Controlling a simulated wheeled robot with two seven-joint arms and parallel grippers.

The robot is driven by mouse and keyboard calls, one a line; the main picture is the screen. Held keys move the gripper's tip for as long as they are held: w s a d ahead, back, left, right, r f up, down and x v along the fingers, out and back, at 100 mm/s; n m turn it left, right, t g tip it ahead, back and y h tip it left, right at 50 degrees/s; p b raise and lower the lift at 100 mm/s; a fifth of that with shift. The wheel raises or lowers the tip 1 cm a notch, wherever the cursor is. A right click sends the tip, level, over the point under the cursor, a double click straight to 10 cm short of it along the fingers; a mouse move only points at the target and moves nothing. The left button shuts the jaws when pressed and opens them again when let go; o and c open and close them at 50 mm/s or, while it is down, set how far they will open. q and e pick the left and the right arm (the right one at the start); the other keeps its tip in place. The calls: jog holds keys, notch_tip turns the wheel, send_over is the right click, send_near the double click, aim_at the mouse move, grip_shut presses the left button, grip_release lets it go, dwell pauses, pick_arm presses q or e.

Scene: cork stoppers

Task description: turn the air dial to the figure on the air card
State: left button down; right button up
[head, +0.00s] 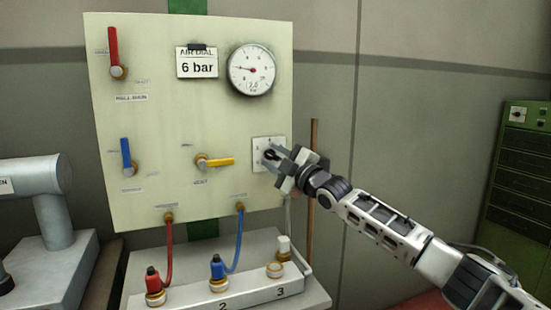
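The air card (197,64) is clipped near the top of a cream panel and reads "AIR DIAL 6 bar". A round white gauge (251,70) is to its right; its needle points left, and its small figures are hard to read. The air dial's white plate (257,143) is at the panel's lower right, with a dark knob (270,155) mostly hidden by my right gripper. My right gripper (271,157) is at this knob, its fingers apart on either side. I cannot tell whether they press on it. My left gripper is out of view.
The panel (160,110) also carries a red lever (113,47), a blue lever (126,154) and a yellow lever (220,162). Red and blue hoses run down to a numbered block (250,297). A grey machine (40,215) stands left, a green cabinet (520,170) right.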

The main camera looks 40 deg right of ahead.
jog(key=c, duration=0.6)
jog(key=shift+f, duration=0.1)
